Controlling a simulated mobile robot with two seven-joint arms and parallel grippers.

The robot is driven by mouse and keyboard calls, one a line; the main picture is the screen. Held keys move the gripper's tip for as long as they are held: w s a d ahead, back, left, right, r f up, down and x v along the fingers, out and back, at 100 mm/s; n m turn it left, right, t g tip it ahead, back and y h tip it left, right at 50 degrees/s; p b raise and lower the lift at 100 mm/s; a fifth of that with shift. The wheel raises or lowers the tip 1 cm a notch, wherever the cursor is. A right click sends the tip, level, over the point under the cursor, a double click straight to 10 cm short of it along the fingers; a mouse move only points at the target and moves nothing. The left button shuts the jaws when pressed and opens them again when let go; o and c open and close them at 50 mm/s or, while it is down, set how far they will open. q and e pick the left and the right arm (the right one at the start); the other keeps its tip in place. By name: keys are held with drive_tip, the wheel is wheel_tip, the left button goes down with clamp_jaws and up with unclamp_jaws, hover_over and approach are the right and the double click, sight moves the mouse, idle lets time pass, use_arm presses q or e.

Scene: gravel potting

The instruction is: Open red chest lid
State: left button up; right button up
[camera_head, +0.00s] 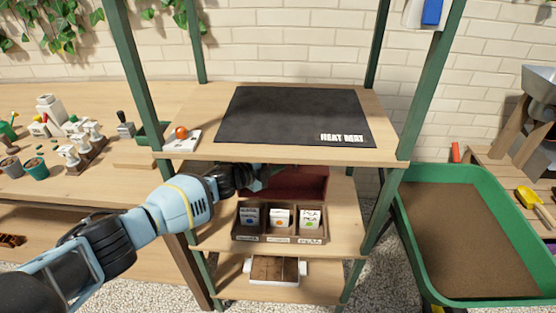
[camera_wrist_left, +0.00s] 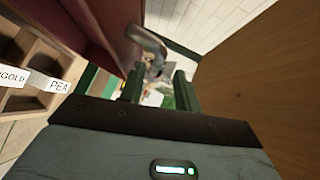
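The red chest (camera_head: 236,228) stands on the middle shelf, with its dark red lid (camera_head: 302,184) raised behind the open compartments. Labelled seed packets (camera_head: 280,218) stand in the compartments. My left gripper (camera_head: 268,172) is beside the lid under the top shelf. My right gripper is not in view.
The top shelf with a black mat (camera_head: 290,115) is close above my left gripper. Green posts (camera_head: 385,190) frame the shelves. A white-handled tray (camera_head: 275,270) sits on the lower shelf. A green soil bin (camera_head: 408,225) stands at the right.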

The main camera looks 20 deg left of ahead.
use_arm(q)
drive_tip(key=p+v, duration=0.1)
drive_tip(key=v, duration=0.6)
drive_tip(key=shift+s+p, duration=0.15)
drive_tip(key=shift+p, duration=0.25)
drive_tip(key=shift+r, duration=0.15)
